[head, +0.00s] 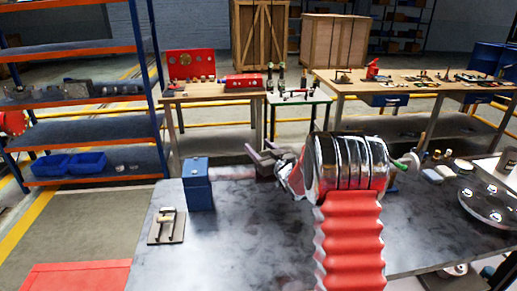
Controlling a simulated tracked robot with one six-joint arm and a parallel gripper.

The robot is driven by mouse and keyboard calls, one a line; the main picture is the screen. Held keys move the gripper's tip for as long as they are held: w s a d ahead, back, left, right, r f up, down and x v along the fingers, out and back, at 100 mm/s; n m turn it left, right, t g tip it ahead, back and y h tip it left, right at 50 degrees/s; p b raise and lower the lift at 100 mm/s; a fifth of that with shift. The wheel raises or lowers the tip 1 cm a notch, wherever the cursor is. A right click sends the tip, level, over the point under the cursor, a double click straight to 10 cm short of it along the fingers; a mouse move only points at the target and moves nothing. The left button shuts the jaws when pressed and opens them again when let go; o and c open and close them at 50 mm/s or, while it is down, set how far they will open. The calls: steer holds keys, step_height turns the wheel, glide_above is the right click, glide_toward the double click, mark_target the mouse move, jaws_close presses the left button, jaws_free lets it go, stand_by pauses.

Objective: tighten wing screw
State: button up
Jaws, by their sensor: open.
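My gripper (259,151) shows in the head view at the left end of my arm, above the far edge of the dark grey worktable (245,235). Its grey jaws are apart, and I see nothing between them. I cannot make out a wing screw; it may be hidden behind my arm or too small to tell. A small valve-like part with a pale round end (411,160) shows just right of my arm, well away from the jaws. Most of what lies behind my arm is hidden.
A blue box (198,184) stands on the worktable left of my gripper, near a small plate with a metal fitting (167,227). A round metal flange (487,203) lies at the right. The front middle left is clear. A blue shelf rack (95,135) stands farther left.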

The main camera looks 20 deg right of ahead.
steer(key=shift+c, duration=0.5)
steer(key=c, duration=1)
steer(key=shift+o, duration=0.2)
steer(key=shift+r+h, duration=0.1)
steer(key=shift+h, duration=0.2)
steer(key=shift+d+r+m+h, duration=0.1)
steer(key=shift+d+m+h, duration=0.05)
steer(key=shift+m+h, duration=0.5)
steer(key=shift+d+m+h, duration=0.15)
steer(key=shift+m+h, duration=0.3)
steer(key=shift+h, duration=0.3)
steer(key=shift+d+m+h, duration=0.2)
steer(key=shift+m+h, duration=0.2)
steer(key=shift+h, duration=0.2)
steer(key=o, duration=1.1)
steer(key=shift+c, duration=0.2)
